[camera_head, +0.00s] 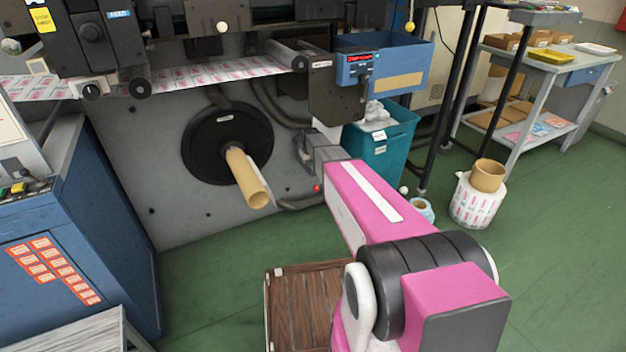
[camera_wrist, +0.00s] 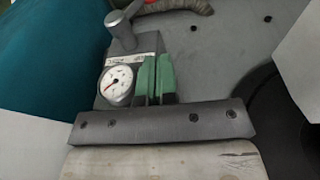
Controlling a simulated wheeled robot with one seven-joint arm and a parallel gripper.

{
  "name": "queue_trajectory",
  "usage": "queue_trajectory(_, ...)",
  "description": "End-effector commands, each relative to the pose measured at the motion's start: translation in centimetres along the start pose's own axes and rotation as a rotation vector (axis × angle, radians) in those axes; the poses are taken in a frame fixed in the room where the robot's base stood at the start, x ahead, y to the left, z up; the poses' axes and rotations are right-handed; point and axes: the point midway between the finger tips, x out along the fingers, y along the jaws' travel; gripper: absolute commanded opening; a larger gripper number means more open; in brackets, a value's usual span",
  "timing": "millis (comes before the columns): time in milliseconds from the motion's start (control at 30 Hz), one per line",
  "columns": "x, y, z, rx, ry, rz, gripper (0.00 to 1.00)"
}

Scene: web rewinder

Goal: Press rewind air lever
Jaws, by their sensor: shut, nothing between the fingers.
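In the wrist view, my gripper (camera_wrist: 155,77) shows as two green fingertips side by side, shut and empty. They are in front of a small grey air unit (camera_wrist: 121,47) on the machine's panel. A round white pressure gauge (camera_wrist: 117,83) shows just left of the fingertips. A grey lever (camera_wrist: 120,23) with a round hub stands at the top of this unit, above the fingertips in the picture. I cannot tell how far the fingertips are from it. In the head view, a red knob (camera_head: 317,188) shows just below the end of my arm; the rest of the unit is mostly hidden.
A black disc (camera_head: 228,142) with a cardboard core (camera_head: 247,178) projects left of my arm. A teal bin (camera_head: 380,147) stands close on the right. A hose (camera_head: 300,203) runs below. A wooden pallet (camera_head: 306,300) lies on the green floor.

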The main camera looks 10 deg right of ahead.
Motion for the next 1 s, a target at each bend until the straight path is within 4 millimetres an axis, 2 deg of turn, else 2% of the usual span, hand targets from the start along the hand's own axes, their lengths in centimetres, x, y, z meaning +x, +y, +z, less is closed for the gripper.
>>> queue_trajectory(333, 0.1, 0.0, -0.1, -0.001, 0.001, 0.001, 0.0)
queue_trajectory(467, 0.8, 0.0, -0.1, -0.001, 0.0, 0.0, 0.0)
queue_trajectory(567, 2.0, 0.0, -0.2, -0.001, 0.0, 0.0, 0.0)
queue_trajectory(1000, 10.2, 0.0, -0.2, -0.001, -0.001, 0.0, 0.0)
